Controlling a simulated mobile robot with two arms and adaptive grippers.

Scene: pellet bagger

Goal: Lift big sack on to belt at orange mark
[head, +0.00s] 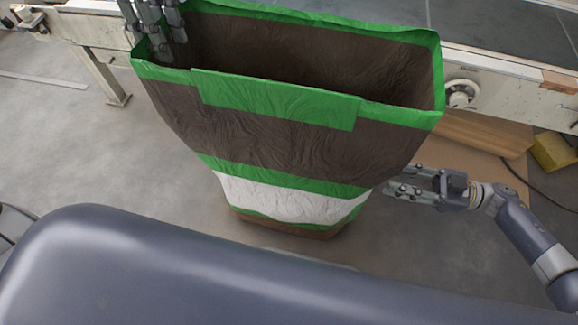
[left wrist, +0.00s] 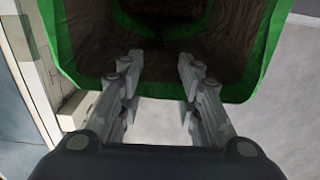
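The big sack (head: 280,145) is brown with green and white bands. It stands upright in front of the belt, its mouth wide open with a green rim. My left gripper (head: 158,50) is at the rim's left corner. In the left wrist view this gripper (left wrist: 157,92) is open, its fingers apart, with the sack's green rim (left wrist: 262,75) running behind and between them; I cannot tell whether they touch it. My right gripper (head: 395,182) looks open, beside the sack's lower right side; contact is unclear. The belt (head: 500,25) runs behind the sack. An orange-brown patch (head: 559,82) shows on its frame at right.
A pale conveyor frame with a leg (head: 108,75) and a round roller end (head: 461,94) lies behind the sack. Brown cardboard (head: 490,132) and a yellow block (head: 555,152) lie at the right. The grey floor (head: 60,130) at the left is clear.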

